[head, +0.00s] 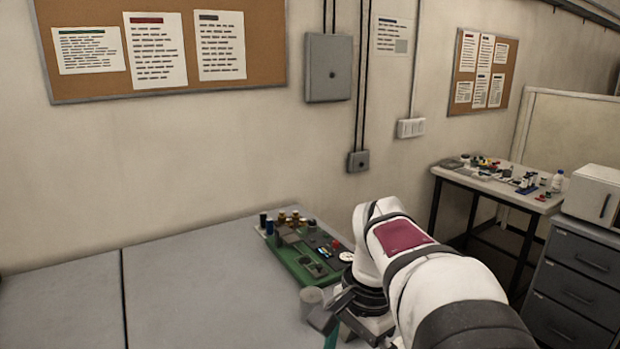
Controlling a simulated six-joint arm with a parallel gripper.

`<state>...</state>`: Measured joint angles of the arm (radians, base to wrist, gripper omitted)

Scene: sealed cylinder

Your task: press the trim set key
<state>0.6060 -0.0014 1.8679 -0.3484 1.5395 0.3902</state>
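A green circuit board (287,257) lies at the right end of the grey table. It carries small cylindrical parts, dark blocks, a few coloured spots and a round white dial (346,256). I cannot tell which part is the trim set key; it is too small to make out or hidden. My gripper (333,315) is at the near right side of the board, in front of my white arm. Its fingers show only in part, and whether they are open or shut is unclear.
A light grey cylinder (311,299) stands by the board's near corner, close to my gripper. The grey table (190,290) is bare left of the board. A side bench (492,175) with small items and a drawer cabinet (575,285) stand at the right.

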